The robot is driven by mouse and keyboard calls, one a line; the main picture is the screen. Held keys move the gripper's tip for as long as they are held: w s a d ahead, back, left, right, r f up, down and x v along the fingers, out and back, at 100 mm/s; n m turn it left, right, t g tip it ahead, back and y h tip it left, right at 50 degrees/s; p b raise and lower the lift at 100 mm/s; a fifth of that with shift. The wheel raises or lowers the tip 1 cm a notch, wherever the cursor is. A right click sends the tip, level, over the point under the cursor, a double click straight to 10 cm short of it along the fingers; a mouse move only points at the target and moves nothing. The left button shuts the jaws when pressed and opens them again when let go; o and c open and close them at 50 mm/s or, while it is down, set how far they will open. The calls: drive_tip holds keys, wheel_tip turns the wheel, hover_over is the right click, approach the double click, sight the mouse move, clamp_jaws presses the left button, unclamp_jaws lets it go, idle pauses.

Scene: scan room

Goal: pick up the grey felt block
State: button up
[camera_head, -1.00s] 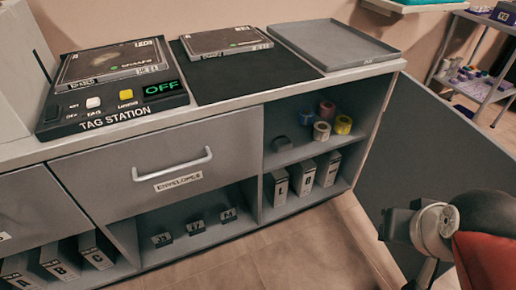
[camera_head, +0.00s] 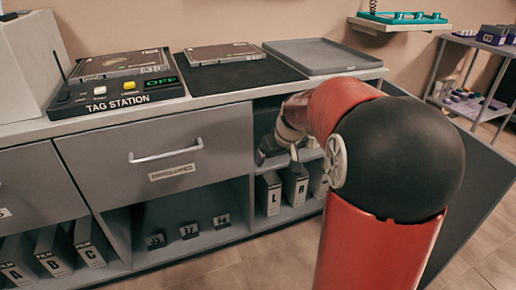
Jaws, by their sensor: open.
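My gripper (camera_head: 276,150) reaches into the upper shelf of the open cabinet bay (camera_head: 262,104), at its left side. Its jaws are open and small in the picture. I cannot make out the grey felt block now. A small dark grey piece that showed earlier at the left of this shelf is hidden behind my gripper and arm. I cannot tell whether anything is between the jaws.
My red arm covers the shelf's right part and the tape rolls. Upright boxes (camera_head: 269,194) stand below. The grey tray (camera_head: 322,57), black mat (camera_head: 243,75) and tag station (camera_head: 117,97) are on the counter. The open door (camera_head: 478,205) stands at right.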

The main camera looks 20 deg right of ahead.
drive_tip(key=w+d+f+b, duration=0.2)
drive_tip(key=w+d+f, duration=0.4)
drive_tip(key=d+f, duration=0.3)
drive_tip(key=w+p, duration=0.1)
drive_tip(key=w, duration=1.1)
drive_tip(key=x, duration=0.5)
drive_tip(key=shift+w+a, duration=0.1)
drive_tip(key=shift+w, duration=0.15)
drive_tip(key=shift+c, duration=0.4)
drive_tip(key=c, duration=1.1)
drive_tip(key=shift+r, duration=0.5)
wheel_tip(320, 180, up, 3)
drive_tip(key=shift+s, duration=0.1)
drive_tip(key=s, duration=1.7)
drive_tip(key=shift+s+d+f+b, duration=0.2)
drive_tip(key=shift+s+d+b, duration=0.05)
drive_tip(key=shift+s+b, duration=0.15)
